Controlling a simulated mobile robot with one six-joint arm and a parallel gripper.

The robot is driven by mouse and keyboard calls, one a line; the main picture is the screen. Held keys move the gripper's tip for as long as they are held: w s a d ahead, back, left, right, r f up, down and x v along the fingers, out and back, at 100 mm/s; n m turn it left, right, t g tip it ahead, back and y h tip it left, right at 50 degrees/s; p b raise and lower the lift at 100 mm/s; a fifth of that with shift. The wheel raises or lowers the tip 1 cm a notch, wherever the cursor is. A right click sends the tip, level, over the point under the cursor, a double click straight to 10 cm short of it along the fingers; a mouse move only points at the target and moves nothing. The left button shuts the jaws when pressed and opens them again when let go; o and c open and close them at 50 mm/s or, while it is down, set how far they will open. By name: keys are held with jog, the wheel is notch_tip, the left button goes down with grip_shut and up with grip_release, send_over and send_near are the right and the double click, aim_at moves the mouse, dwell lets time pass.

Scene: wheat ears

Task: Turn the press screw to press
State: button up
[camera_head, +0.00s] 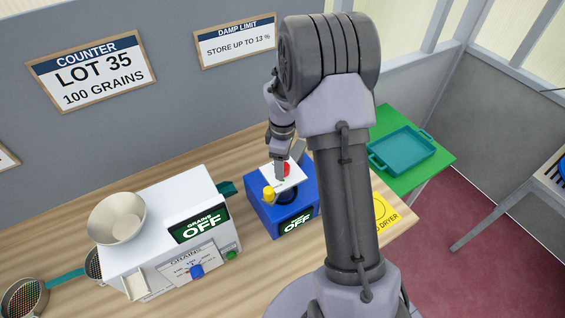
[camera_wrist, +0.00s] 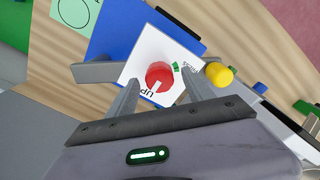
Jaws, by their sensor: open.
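The press screw is a red round knob (camera_wrist: 159,77) on a white plate (camera_wrist: 140,62) on top of a blue box. In the wrist view a white mark on the knob points towards the word UP; a green mark lies on another side, by partly hidden lettering. My gripper (camera_wrist: 161,80) is open, its fingers on either side of the knob in this view; I cannot tell whether they touch it. In the head view my gripper (camera_head: 281,165) is directly over the blue box (camera_head: 268,214), partly covering the red knob. The box's display reads OFF.
A yellow knob (camera_head: 269,193) stands at the plate's edge, close to my gripper. A white grain counter (camera_head: 160,205) with a funnel (camera_head: 117,217) stands to the left, also reading OFF. A teal tray (camera_head: 402,150) lies on a green table at the right.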

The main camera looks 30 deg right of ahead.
jog(key=shift+d+f, duration=0.1)
jog(key=shift+f, duration=0.1)
grip_shut()
